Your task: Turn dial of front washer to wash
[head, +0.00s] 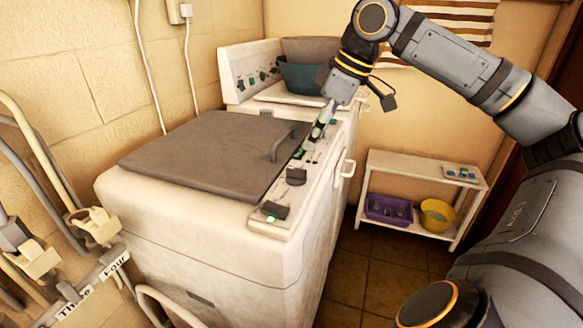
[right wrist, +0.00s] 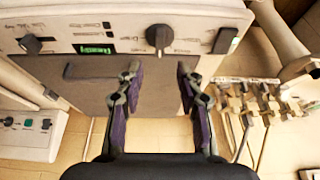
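The front washer (head: 200,225) is a worn white top-loader with a closed grey lid (head: 205,150). Its control panel runs along the lid's right side in the head view. A dark dial (head: 296,176) stands on this panel, also seen in the right wrist view (right wrist: 159,38). A second dark dial (right wrist: 32,44) is further left there, with a lit green display (right wrist: 95,48) between them. The printed labels are too blurred to read. My right gripper (head: 320,131) is over the panel's far half. In the right wrist view its fingers (right wrist: 160,80) are apart and empty. My left gripper is out of view.
A second washer (head: 250,75) with a teal basin (head: 300,76) stands behind. A switch (head: 275,211) with a green light sits at the panel's near end. Taps and pipes (head: 95,225) are at the left. A low white shelf (head: 415,165) stands right; floor before it is clear.

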